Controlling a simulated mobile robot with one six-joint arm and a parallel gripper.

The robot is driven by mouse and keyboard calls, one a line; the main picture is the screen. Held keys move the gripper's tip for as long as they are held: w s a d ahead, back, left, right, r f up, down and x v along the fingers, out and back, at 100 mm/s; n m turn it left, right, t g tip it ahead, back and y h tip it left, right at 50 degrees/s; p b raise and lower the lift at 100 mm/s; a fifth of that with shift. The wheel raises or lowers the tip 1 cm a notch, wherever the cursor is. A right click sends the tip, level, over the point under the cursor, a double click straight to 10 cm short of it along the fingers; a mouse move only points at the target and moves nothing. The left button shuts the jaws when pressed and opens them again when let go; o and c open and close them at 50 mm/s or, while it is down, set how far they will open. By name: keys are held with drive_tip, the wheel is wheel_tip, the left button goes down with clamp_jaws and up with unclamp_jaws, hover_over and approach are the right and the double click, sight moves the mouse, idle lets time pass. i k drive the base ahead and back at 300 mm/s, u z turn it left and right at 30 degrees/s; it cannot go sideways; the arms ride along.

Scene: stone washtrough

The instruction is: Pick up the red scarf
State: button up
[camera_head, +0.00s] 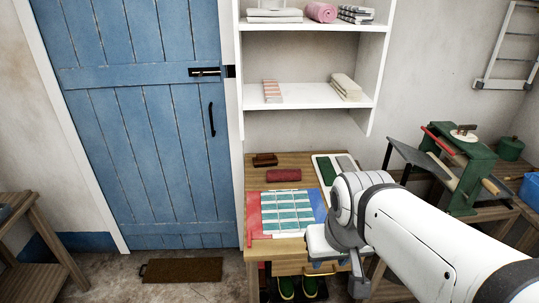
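A dark red rolled cloth (284,175), which looks like the red scarf, lies on the wooden table (256,262) behind a blue-and-white checked cloth (287,212). The checked cloth lies over a red and blue piece. My arm reaches in from the lower right. My gripper (336,262) is over the front right of the table, nearer to me than the red roll and apart from it. Its fingers are partly hidden and I cannot tell whether they are open.
A small brown block (265,160) lies behind the roll, and a green-and-white tray (327,168) to its right. White shelves (305,94) hold folded cloths above. A green mangle (466,178) stands at right. A blue door (150,120) is at left.

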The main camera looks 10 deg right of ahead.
sight(294, 174)
drive_tip(key=i, duration=0.9)
